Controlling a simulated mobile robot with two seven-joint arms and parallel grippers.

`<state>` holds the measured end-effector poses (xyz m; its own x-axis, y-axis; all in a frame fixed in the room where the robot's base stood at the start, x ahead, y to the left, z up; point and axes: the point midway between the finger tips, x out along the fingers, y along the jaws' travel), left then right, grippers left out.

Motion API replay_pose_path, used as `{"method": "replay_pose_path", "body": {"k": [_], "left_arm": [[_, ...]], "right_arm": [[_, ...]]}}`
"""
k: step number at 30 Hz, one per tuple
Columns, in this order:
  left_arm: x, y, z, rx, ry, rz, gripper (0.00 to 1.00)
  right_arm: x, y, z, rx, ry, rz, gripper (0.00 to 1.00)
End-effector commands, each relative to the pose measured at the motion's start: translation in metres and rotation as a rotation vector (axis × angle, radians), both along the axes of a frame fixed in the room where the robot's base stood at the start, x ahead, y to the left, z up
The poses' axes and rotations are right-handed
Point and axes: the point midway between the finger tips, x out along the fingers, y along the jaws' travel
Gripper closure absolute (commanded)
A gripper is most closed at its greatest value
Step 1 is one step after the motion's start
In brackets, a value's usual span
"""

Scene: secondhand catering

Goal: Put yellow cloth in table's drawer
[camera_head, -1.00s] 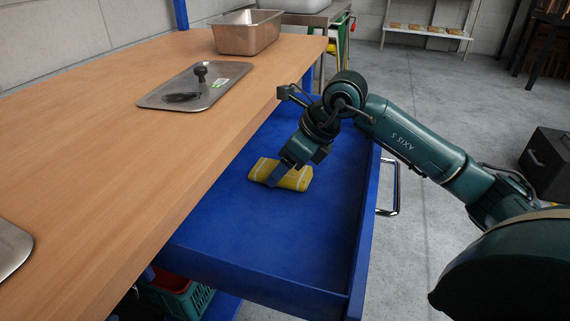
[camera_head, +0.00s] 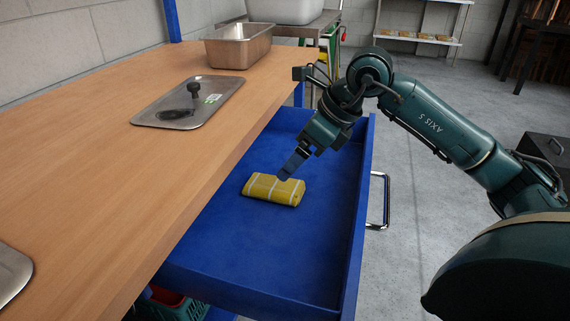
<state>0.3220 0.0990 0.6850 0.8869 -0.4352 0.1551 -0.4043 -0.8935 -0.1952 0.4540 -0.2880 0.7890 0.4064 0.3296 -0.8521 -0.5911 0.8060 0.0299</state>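The yellow cloth (camera_head: 272,190), folded with pale stripes, lies flat on the floor of the open blue drawer (camera_head: 285,255). My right gripper (camera_head: 287,176) is just above the cloth's far edge, pointing down at it. Its fingers overlap in this view, so how far they are open does not show. The cloth looks free of them. The drawer is pulled out from under the wooden table (camera_head: 110,190), with its metal handle (camera_head: 378,200) on the right side. My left gripper is not in view.
A metal tray (camera_head: 215,95) with a dark utensil lies on the table, with a steel pan (camera_head: 238,46) behind it. Another tray (camera_head: 12,272) is at the left edge. A green crate (camera_head: 172,306) sits below the drawer. A black box (camera_head: 548,150) stands on the floor.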

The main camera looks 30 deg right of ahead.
Motion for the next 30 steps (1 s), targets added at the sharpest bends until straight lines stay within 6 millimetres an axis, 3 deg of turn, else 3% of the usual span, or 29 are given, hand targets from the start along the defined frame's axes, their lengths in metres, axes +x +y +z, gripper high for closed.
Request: {"method": "replay_pose_path", "body": {"k": [3,9,30], "left_arm": [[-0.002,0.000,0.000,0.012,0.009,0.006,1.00],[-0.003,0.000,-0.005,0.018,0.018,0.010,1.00],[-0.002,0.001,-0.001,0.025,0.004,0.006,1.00]], "right_arm": [[-0.008,-0.007,0.019,-0.002,0.000,-0.001,0.15],[-0.015,-0.012,0.030,-0.002,0.001,0.001,0.15],[-0.015,-0.012,0.031,0.000,0.001,0.001,0.15]]}}
